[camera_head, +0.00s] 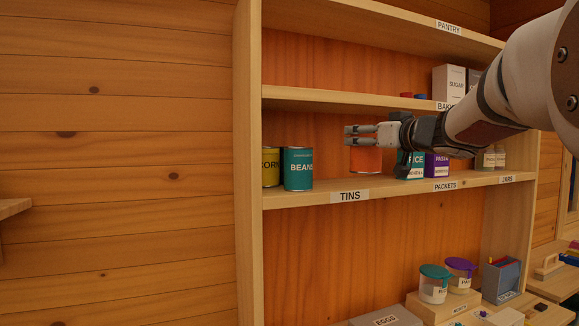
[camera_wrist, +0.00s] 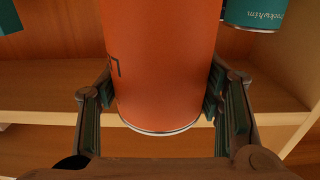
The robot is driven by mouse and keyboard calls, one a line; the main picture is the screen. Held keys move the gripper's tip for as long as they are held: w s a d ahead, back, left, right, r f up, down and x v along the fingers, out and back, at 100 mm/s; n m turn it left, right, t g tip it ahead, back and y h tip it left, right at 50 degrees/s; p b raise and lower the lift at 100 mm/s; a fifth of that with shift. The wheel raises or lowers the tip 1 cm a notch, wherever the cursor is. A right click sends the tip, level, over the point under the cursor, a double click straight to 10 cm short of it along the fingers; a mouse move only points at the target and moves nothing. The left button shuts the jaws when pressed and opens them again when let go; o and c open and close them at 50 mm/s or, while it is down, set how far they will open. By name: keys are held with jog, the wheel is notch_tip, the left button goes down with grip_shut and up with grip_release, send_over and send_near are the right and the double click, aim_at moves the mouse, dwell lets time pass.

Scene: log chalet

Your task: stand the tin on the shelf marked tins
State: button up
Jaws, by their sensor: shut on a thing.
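An orange tin (camera_head: 366,161) is between the fingers of my gripper (camera_head: 352,136) in front of the shelf marked TINS (camera_head: 350,196). The fingers hide its upper part in the head view. In the wrist view the orange tin (camera_wrist: 162,65) fills the middle, with a finger pad against each side. It looks upright; I cannot tell whether its base touches the shelf board. A teal BEANS tin (camera_head: 298,169) and a yellow CORN tin (camera_head: 270,167) stand at the left end of that shelf, left of my gripper.
Teal and purple packets (camera_head: 437,166) and several jars (camera_head: 494,157) stand to the right on the same shelf. The BAKING shelf board (camera_head: 340,100) runs above. A bare stretch of shelf lies right of the BEANS tin. Tubs (camera_head: 434,284) stand below.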

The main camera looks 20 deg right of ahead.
aim_at(359, 156)
jog(key=shift+o, duration=0.2)
jog(key=w+a+f, duration=0.1)
jog(key=w, duration=1.2)
jog(key=shift+a+b, duration=0.35)
jog(key=shift+a, duration=0.05)
jog(key=shift+f+b, duration=0.5)
jog(key=shift+f, duration=1.35)
jog(key=shift+c, duration=0.2)
jog(key=shift+f, duration=0.15)
jog(key=o, duration=1.8)
jog(key=shift+f, duration=0.1)
jog(key=shift+c, duration=0.2)
jog(key=shift+r, duration=0.2)
jog(key=s, duration=1.2)
jog(key=shift+d, duration=0.15)
